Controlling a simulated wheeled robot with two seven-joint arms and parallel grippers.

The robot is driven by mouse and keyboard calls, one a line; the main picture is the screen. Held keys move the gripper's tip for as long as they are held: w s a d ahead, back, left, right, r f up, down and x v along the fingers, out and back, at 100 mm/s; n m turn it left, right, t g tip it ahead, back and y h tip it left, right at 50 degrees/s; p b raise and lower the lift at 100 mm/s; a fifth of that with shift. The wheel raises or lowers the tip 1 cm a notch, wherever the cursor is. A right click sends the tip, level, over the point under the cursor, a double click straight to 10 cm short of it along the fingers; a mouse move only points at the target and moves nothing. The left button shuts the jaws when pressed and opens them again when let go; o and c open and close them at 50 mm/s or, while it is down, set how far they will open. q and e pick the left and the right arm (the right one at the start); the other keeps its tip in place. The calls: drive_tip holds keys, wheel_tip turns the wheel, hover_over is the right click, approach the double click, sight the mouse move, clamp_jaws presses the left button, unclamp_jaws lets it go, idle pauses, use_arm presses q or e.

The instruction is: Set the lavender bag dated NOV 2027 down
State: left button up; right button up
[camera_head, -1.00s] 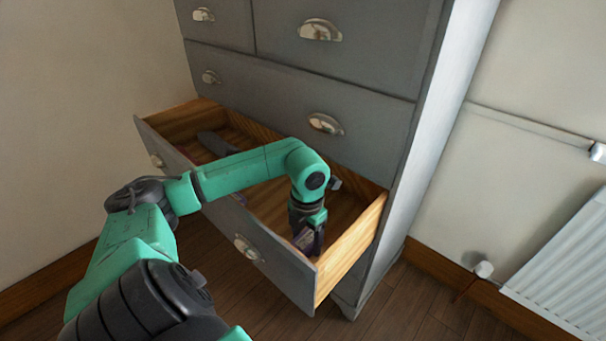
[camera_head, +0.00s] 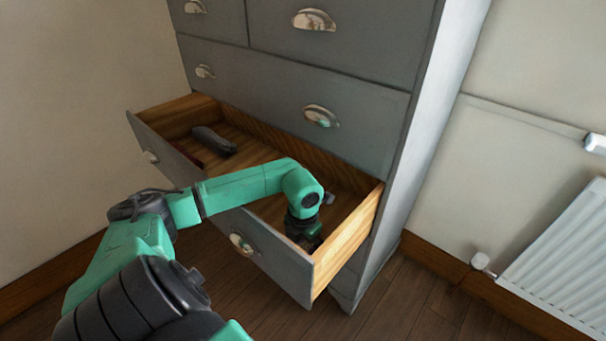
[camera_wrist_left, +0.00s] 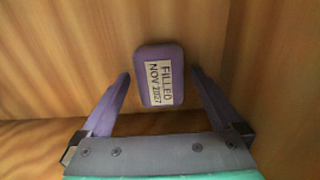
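The lavender bag (camera_wrist_left: 160,77) is a small purple block-like pouch with a white label reading FILLED NOV 2027. In the left wrist view it lies between the two fingers of my left gripper (camera_wrist_left: 161,80), with a narrow gap visible on each side, so the gripper is open around it. Bare wood of the open drawer (camera_head: 345,245) surrounds the bag. In the head view my left gripper (camera_head: 304,240) reaches down into the drawer's right end, and the bag is hidden or too dark to make out. My right gripper is not in view.
The grey chest of drawers (camera_head: 300,70) stands above the open drawer. A dark grey object (camera_head: 213,140) lies towards the drawer's left back, with something dark red near it. The drawer's right side wall (camera_head: 345,243) is close to my gripper. A radiator (camera_head: 560,250) is at right.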

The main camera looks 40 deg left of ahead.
use_arm(q)
drive_tip(key=shift+r, duration=0.1)
wheel_tip(320, 180, up, 2)
drive_tip(key=shift+w+r, duration=0.1)
drive_tip(key=shift+r, duration=0.1)
wheel_tip(320, 180, up, 10)
drive_tip(key=p, duration=0.1)
drive_tip(key=shift+f, duration=0.15)
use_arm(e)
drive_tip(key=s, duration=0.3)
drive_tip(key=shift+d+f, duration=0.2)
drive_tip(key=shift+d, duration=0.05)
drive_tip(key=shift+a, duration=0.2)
